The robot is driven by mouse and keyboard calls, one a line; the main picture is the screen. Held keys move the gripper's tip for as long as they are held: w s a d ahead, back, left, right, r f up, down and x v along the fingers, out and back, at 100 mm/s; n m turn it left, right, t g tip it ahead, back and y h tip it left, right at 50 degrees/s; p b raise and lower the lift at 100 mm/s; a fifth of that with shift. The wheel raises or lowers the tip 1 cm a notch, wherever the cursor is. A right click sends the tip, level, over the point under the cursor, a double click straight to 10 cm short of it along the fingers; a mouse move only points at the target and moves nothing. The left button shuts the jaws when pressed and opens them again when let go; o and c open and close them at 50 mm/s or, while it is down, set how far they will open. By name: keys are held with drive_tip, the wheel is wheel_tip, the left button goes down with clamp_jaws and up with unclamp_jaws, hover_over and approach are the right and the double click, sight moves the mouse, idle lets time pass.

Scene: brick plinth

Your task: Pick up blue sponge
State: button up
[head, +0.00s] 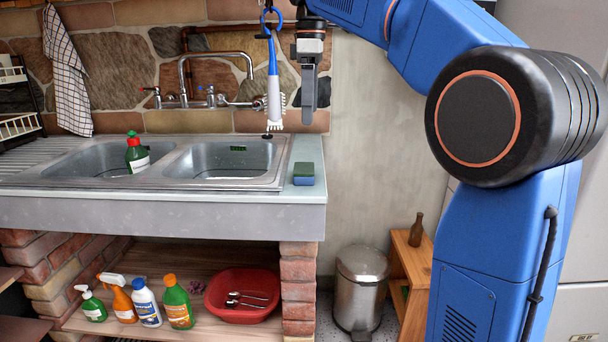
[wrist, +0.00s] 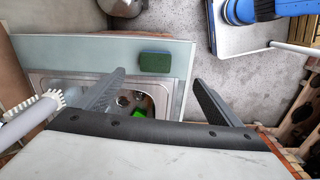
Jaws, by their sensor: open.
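The sponge (head: 304,181) lies flat on the right end of the sink counter, blue underneath with a dark green top. In the wrist view only the green top of the sponge (wrist: 155,61) shows, on the pale counter strip beside the sink. My gripper (head: 309,112) hangs pointing down above the counter, well clear of the sponge. In the wrist view my gripper (wrist: 158,76) is open and empty, its fingers spread to either side of the sponge's position in the picture.
A blue-and-white brush (head: 273,85) hangs close left of my gripper. The double sink (head: 215,160) has a green bottle (head: 137,155) and a tap (head: 190,85). Several bottles and a red basin (head: 242,295) stand on the shelf below. A metal bin (head: 360,290) stands right of the plinth.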

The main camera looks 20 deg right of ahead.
sight(304, 167)
drive_tip(key=shift+n, duration=0.5)
drive_tip(key=f, duration=0.5)
drive_tip(key=w+f, duration=0.1)
drive_tip(key=f, duration=0.5)
drive_tip(key=w+a+f, duration=0.1)
drive_tip(key=f, duration=0.4)
drive_tip(key=shift+f, duration=0.2)
drive_tip(key=shift+c, duration=0.3)
drive_tip(key=c, duration=1.2)
drive_tip(key=shift+o, duration=0.2)
wheel_tip(304, 167, up, 10)
